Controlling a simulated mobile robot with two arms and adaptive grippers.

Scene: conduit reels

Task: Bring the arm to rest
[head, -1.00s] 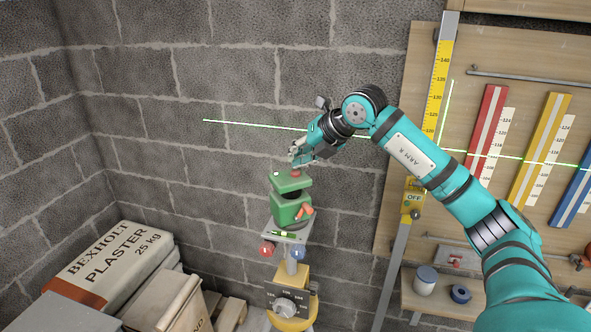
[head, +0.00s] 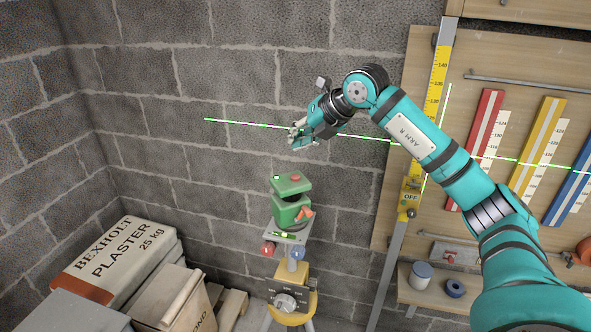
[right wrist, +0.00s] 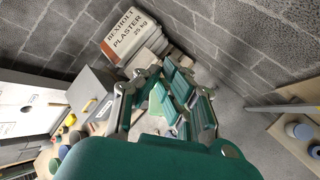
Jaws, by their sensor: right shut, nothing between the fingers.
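My right gripper (head: 297,137) hangs in the air, shut and empty, a little above the green laser level (head: 290,212). A clear gap separates the fingertips from the red button (head: 295,178) on the level's top. My right arm, in teal, reaches in from the lower right, bent at the elbow. In the right wrist view the gripper's fingers (right wrist: 187,100) fill the middle and hide much of what lies beyond them. My left gripper is in neither view.
The level stands on a tripod with a yellow head (head: 294,299). A plaster bag (head: 117,262) and boxes lie at the lower left. At the right are a yellow measuring staff (head: 437,85) and a wooden board (head: 465,120) with coloured bars. Green laser lines cross wall and board.

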